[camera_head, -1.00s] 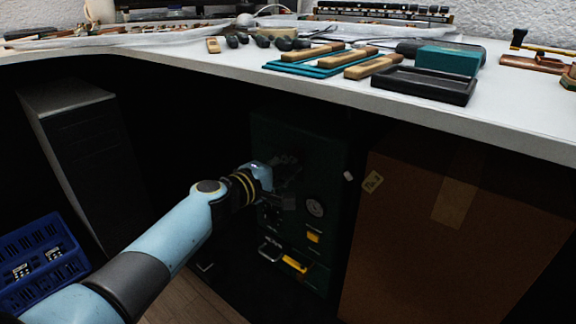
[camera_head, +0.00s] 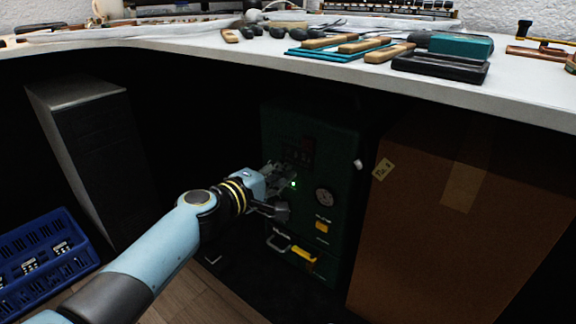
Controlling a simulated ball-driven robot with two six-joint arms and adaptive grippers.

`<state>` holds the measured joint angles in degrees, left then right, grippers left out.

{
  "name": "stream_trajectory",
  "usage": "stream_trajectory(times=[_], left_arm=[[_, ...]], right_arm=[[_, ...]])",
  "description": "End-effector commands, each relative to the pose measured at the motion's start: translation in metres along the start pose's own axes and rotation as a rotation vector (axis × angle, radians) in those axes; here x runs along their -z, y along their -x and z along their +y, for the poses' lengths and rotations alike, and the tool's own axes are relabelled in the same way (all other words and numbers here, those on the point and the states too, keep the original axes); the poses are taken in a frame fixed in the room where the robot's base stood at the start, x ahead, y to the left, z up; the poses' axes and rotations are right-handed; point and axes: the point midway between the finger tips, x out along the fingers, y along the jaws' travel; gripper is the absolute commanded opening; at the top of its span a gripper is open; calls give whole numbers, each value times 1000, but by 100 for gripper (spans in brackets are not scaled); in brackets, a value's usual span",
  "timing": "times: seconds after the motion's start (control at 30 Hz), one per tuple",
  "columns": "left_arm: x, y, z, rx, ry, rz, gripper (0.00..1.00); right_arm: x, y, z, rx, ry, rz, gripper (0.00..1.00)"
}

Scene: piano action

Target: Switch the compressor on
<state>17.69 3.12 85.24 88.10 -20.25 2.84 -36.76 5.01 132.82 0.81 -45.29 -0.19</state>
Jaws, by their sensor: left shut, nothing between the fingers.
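The compressor (camera_head: 345,205) is a dark green cabinet under the bench. Its front has a round gauge (camera_head: 324,195), a yellow part (camera_head: 321,227), a yellow handle (camera_head: 303,254) and a dark panel at the upper left. A small green light (camera_head: 293,184) glows on the front, right beside my left gripper (camera_head: 282,174). My left gripper is shut and empty, close in front of the panel. I cannot tell whether it touches the panel. The gripper hides part of the front, and no switch can be made out. My right gripper is out of view.
A large brown box (camera_head: 450,240) stands right of the compressor. A dark tower case (camera_head: 85,150) and a blue crate (camera_head: 45,255) are at the left. The white bench top (camera_head: 520,100) overhangs them, holding a teal block (camera_head: 461,45) and wooden pieces.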

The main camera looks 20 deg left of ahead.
Motion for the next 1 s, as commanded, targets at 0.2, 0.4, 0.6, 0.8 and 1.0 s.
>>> stream_trajectory(times=[0.2, 0.4, 0.6, 0.8, 1.0], left_arm=[[0, 37, -11, 4, -2, 0, 0], [1, 62, -18, 3, -2, 0, 0], [0, 70, -18, 1, 0, 1, 0], [0, 69, -17, 1, -1, 0, 0], [0, 69, -18, 1, -1, 0, 0]], right_arm=[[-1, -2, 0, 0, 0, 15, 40], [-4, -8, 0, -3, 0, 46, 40], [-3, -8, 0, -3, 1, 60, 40], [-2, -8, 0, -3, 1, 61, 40], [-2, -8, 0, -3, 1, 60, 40]])
